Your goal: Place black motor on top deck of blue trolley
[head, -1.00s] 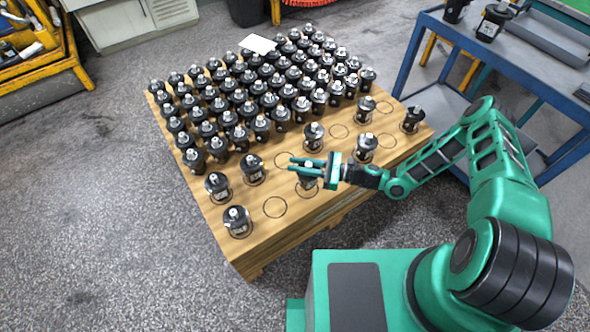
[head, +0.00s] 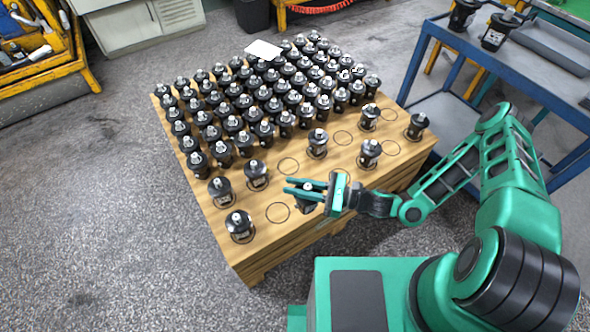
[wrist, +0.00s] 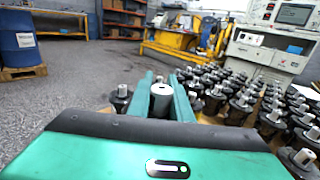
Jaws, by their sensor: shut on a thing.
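My gripper (head: 305,189) is shut on a black motor (head: 307,205) over the near part of a wooden pallet (head: 250,262). In the wrist view its pale round top (wrist: 161,98) shows between the two green fingers. The fingers partly hide the motor, and I cannot tell whether its base touches the pallet. The blue trolley (head: 423,48) stands at the right edge of the head view.
Many black motors (head: 225,105) stand in dense rows on the pallet's far side, and several more stand near my gripper. Empty marked circles lie between them. My arm extends between pallet and trolley. A yellow rack (head: 60,75) and grey cabinet (head: 140,30) stand behind.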

